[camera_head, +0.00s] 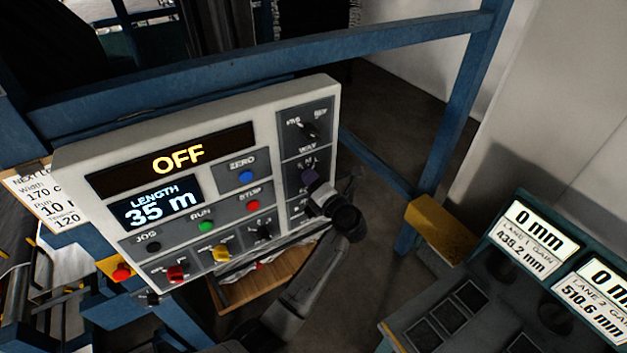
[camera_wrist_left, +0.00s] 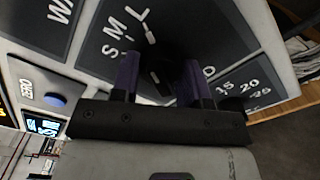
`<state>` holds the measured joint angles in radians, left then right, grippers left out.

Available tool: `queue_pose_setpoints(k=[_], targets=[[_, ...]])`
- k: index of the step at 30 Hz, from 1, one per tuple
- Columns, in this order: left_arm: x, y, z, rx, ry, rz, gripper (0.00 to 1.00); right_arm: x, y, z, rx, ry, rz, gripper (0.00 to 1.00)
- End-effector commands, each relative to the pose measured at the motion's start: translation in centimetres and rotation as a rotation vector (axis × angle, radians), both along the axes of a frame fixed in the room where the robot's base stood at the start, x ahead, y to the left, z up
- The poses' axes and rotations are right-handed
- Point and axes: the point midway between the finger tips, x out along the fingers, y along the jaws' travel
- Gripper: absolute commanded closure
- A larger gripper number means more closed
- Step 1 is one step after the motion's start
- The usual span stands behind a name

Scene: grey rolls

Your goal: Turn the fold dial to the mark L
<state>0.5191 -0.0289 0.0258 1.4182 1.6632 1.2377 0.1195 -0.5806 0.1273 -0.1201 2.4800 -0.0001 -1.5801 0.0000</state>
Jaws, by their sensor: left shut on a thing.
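The white control panel (camera_head: 70,165) faces me. The fold dial (camera_wrist_left: 158,70) is a dark knob in its right column, among the white letters S, M and L. My left gripper (camera_head: 309,180) is shut on this dial, with its purple fingertips on either side of the knob in the left wrist view (camera_wrist_left: 158,80). In the head view the gripper covers most of the dial. A short white line shows near the L in the wrist view, but I cannot tell surely which mark the dial points to. My right gripper is not in view.
Another dial (camera_head: 309,131) sits just above, and more knobs lie below and left. The panel also has an OFF display (camera_head: 178,158), a LENGTH display reading 35 m (camera_head: 160,204) and coloured buttons. A blue frame post (camera_head: 455,110) and a lane-gain console (camera_head: 480,285) stand to the right.

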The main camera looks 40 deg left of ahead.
Motion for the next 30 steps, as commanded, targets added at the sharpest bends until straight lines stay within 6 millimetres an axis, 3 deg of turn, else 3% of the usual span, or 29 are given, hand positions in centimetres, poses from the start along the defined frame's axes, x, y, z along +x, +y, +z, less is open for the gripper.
queue_pose_setpoints(k=[4, 5, 12, 22, 30], targets=[[0.0, 0.0, -0.1, 0.000, 0.003, 0.000, 0.82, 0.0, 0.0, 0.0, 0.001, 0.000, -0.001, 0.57], [0.0, 0.0, -0.1, 0.000, 0.003, 0.000, 0.56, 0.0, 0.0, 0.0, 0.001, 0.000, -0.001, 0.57], [0.0, 0.0, -0.1, 0.000, 0.001, 0.000, 0.33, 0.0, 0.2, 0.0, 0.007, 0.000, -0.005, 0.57], [-0.2, -0.7, -0.2, -0.002, 0.000, -0.002, 0.33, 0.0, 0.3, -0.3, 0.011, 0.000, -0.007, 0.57], [-1.6, -4.9, -0.4, -0.004, -0.002, -0.004, 0.33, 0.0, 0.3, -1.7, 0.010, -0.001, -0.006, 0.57]])
